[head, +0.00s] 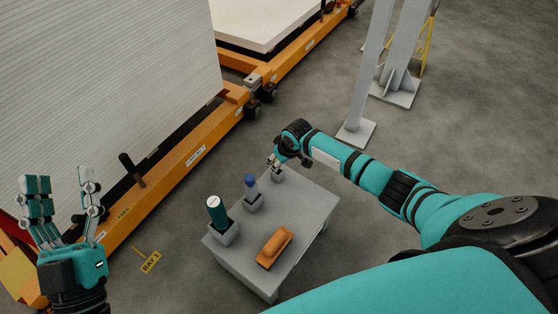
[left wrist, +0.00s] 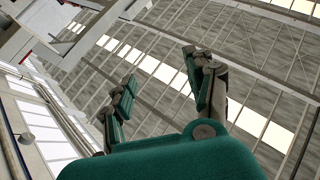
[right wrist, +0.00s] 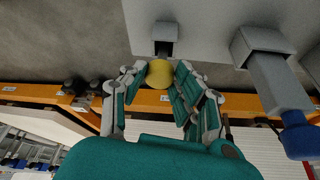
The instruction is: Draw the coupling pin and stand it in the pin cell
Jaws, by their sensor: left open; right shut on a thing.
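A yellow round-headed piece, which looks like the coupling pin (right wrist: 160,73), sits between the fingers of my right gripper (right wrist: 158,84). That gripper is shut on it. In the head view my right gripper (head: 274,162) is at the far end of the grey table, right by the far cell (head: 277,175). The right wrist view shows this cell (right wrist: 165,32) with a dark opening beside the yellow head.
The grey table (head: 290,245) also bears a green canister (head: 216,210) in a near cell, a blue-capped bottle (head: 250,186) in a middle cell and an orange block (head: 273,247). Orange trolley frames (head: 180,160) run behind. A grey post (head: 366,90) stands beyond.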

